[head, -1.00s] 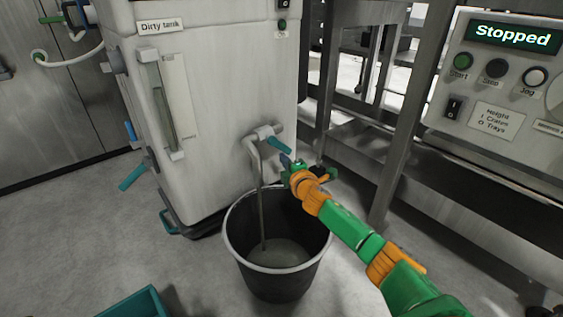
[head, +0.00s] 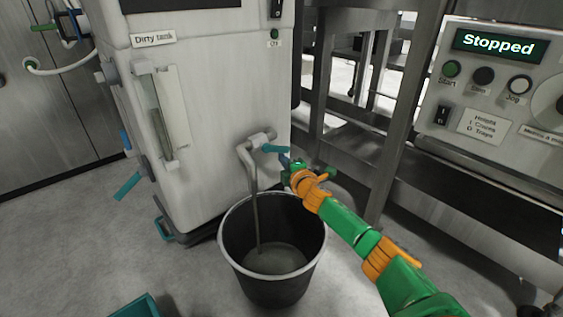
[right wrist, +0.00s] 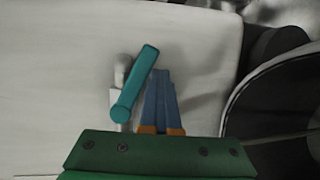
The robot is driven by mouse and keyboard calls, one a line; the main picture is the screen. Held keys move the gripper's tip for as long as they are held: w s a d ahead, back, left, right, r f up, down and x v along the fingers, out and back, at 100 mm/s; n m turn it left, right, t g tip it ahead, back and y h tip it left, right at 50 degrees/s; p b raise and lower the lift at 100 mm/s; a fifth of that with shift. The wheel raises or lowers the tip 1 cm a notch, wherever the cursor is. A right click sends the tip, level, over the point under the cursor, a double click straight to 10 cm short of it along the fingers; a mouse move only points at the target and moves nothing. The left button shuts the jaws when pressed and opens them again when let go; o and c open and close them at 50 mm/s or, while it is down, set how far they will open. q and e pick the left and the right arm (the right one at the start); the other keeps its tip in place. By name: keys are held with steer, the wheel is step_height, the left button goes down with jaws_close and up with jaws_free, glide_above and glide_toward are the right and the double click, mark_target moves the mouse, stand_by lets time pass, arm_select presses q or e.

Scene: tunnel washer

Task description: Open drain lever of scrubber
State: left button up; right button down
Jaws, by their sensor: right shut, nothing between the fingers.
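The scrubber (head: 215,120) is the pale cabinet labelled "Dirty tank". Its teal drain lever (head: 273,149) sits on a pale drain fitting (head: 250,146) low on the front and lies about level, pointing right. My right gripper (head: 284,161) is at the lever's free end, its fingers shut and empty. In the right wrist view the lever (right wrist: 136,84) slants up to the right, and the blue fingertips (right wrist: 159,98) are close beside it on the right; I cannot tell whether they touch. My left gripper is out of view.
A black bucket (head: 231,262) stands under the fitting, with a thin grey stream or tube running down into it. A metal frame (head: 398,150) and control panel reading "Stopped" (head: 496,44) stand right. A teal container (head: 138,306) is at the bottom edge.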

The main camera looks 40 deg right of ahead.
mark_target(286, 148)
steer(key=shift+d+r+p, duration=0.3)
steer(key=shift+d+r, duration=0.15)
steer(key=shift+d+r+p, duration=0.2)
steer(key=shift+r+p, duration=0.25)
steer(key=shift+p, duration=0.05)
steer(key=shift+d+r+p, duration=0.2)
steer(key=shift+r+p, duration=0.25)
steer(key=shift+d+f+b, duration=0.2)
steer(key=shift+f+b, duration=0.15)
